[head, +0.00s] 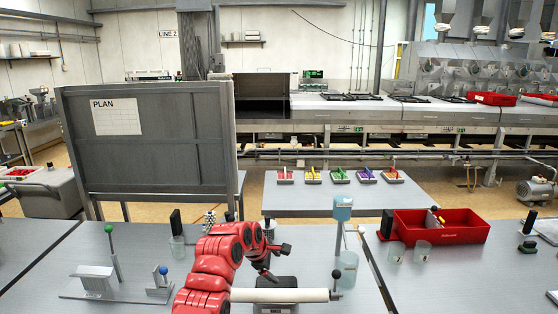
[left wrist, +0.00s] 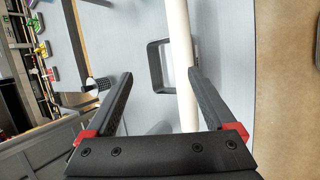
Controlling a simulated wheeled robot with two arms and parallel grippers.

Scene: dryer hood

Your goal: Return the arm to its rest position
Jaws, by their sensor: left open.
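My left arm (head: 207,274), red with black joints, reaches up from the bottom of the head view and bends right. Its black left gripper (head: 277,264) is above the near table, just behind a white roller (head: 300,295). In the left wrist view the left gripper (left wrist: 159,73) has its fingers spread, holding nothing. There the white roller (left wrist: 180,45) runs close by the right fingertip; I cannot tell whether they touch. A black square loop (left wrist: 152,66) shows between the fingertips, beside the roller. My right gripper is not in view.
A blue-topped stand (head: 341,207) and glass beakers (head: 347,269) are right of the gripper. A red bin (head: 449,235) sits further right. A green-knobbed stand (head: 112,248) is left. A grey board marked PLAN (head: 160,150) stands behind.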

